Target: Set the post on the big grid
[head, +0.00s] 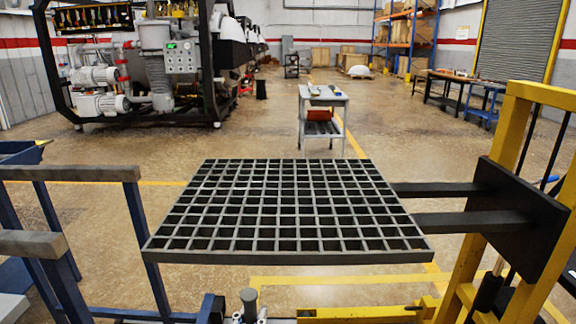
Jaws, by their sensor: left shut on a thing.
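The big grid (290,256) is a dark square metal lattice with open cells, lying flat in the middle of the head view. My left gripper (250,317) shows only in part at the bottom edge, in front of the grid's near edge in the picture. It is shut on the post (249,297), a short grey cylinder that stands about upright, with its top showing. The post is apart from the grid. Its lower part is hidden by the gripper and the frame edge. My right gripper is not in view.
Two dark forks (455,222) of a yellow lift (472,262) reach to the grid from the right. Blue stands with grey top bars (70,173) are at the left. A small cart (323,117) stands behind the grid. The grid's top is bare.

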